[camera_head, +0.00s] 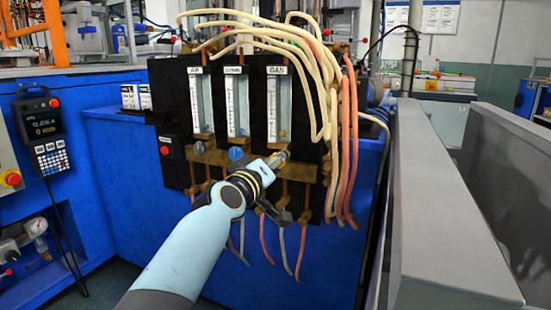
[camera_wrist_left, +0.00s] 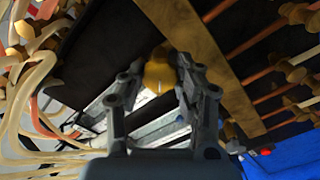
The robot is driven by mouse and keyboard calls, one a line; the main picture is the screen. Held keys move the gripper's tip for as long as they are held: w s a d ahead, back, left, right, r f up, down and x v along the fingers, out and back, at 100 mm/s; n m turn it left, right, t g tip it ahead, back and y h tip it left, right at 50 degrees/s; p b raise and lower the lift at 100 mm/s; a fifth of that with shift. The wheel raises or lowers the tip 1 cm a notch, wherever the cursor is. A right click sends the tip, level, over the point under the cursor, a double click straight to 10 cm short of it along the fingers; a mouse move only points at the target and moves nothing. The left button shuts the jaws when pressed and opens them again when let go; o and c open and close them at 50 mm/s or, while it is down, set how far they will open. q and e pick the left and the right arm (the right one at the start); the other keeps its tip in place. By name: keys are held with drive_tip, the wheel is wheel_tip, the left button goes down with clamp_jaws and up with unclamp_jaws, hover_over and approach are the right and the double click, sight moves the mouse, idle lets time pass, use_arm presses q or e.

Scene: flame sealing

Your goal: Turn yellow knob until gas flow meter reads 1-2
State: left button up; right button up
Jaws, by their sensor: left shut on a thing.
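The yellow knob (camera_wrist_left: 160,74) shows in the left wrist view, between the two fingertips of my left gripper (camera_wrist_left: 161,80), which is shut on it. In the head view my left gripper (camera_head: 281,157) reaches the brass bar below the GAS flow meter (camera_head: 278,104), and it hides the knob there. The GAS meter is the rightmost of three upright clear tubes on black panels. Its reading is too small to tell. My right gripper is not in view.
Pale and pink hoses (camera_head: 344,150) loop over the meters and hang close on the right. A grey panel (camera_head: 445,220) stands at the right.

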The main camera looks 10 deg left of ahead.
use_arm(q)
drive_tip(key=shift+n, duration=0.9)
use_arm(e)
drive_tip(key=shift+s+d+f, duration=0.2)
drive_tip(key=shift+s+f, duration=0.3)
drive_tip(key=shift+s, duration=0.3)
use_arm(q)
drive_tip(key=shift+f, duration=0.1)
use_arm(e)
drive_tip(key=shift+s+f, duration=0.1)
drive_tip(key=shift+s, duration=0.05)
use_arm(q)
drive_tip(key=o, duration=1.2)
drive_tip(key=shift+c, duration=0.2)
drive_tip(key=s+a, duration=0.2)
drive_tip(key=s, duration=1)
drive_tip(key=shift+a, duration=0.2)
